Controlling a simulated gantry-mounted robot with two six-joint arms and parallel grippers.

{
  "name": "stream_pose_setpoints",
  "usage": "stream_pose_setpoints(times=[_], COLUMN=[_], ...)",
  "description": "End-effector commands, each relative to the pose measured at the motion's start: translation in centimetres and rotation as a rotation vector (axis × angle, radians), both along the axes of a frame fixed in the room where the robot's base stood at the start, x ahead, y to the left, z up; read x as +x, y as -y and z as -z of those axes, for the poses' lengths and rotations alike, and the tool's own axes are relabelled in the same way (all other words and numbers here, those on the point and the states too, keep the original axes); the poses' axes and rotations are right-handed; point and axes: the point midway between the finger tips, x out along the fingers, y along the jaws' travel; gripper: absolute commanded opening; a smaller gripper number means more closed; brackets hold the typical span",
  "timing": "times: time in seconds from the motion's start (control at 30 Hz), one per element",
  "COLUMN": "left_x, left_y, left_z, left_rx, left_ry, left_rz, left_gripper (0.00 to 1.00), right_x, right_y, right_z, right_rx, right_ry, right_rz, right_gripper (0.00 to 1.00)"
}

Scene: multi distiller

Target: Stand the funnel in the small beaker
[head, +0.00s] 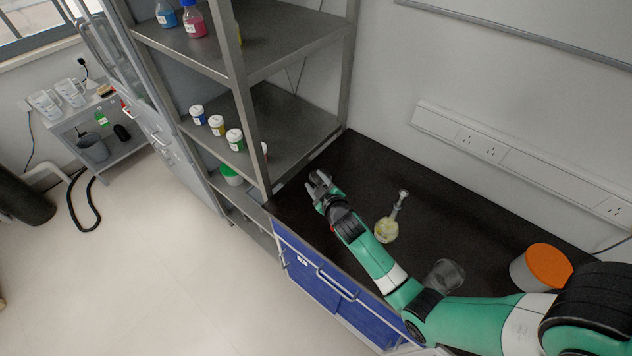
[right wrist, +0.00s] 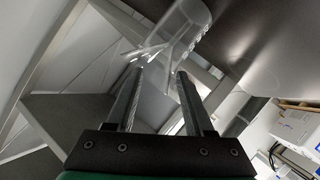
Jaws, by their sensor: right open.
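In the right wrist view a clear, transparent piece (right wrist: 182,28) with a wide body and narrower parts shows just beyond my fingertips. I cannot tell for certain whether it is the funnel, the small beaker or both. My right gripper (right wrist: 155,75) is open, with its two fingers pointing at this piece; contact cannot be told. In the head view the right gripper (head: 322,184) is over the left end of the dark bench, close to the shelf. A clear beaker-like vessel (head: 447,274) shows beside my right arm, partly hidden by it. My left gripper is not in view.
A flask with pale yellow contents (head: 386,231) stands on the dark bench (head: 365,165), with a slim clear piece by its neck. An orange-lidded white tub (head: 541,268) stands at the right. A metal shelf (head: 290,125) with small jars borders the bench on the left.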

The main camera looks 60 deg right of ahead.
Motion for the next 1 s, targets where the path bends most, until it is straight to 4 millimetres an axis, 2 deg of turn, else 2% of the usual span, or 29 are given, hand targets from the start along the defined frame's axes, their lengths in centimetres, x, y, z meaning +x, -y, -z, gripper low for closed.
stream_pose_setpoints(times=[0.13, 0.23, 0.6, 0.77, 1.0], left_x=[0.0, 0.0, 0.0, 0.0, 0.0], left_y=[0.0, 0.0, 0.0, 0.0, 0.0], left_z=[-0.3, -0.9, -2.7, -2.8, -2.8], left_rx=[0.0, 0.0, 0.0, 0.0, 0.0], left_ry=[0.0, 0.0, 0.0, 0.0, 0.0], left_rz=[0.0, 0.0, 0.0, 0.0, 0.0], left_gripper=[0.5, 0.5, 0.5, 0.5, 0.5], right_x=[-0.4, -1.4, -7.2, -8.2, -8.3], right_y=[-0.3, -1.3, -6.3, -7.1, -7.1], right_z=[-0.2, -0.9, -3.6, -4.1, -4.1], right_rx=[0.001, 0.0, 0.0, -0.001, 0.0], right_ry=[0.0, -0.001, -0.002, -0.001, 0.0], right_rz=[-0.001, -0.002, -0.002, 0.0, 0.0], right_gripper=[0.53, 0.53, 0.53, 0.53, 0.53])
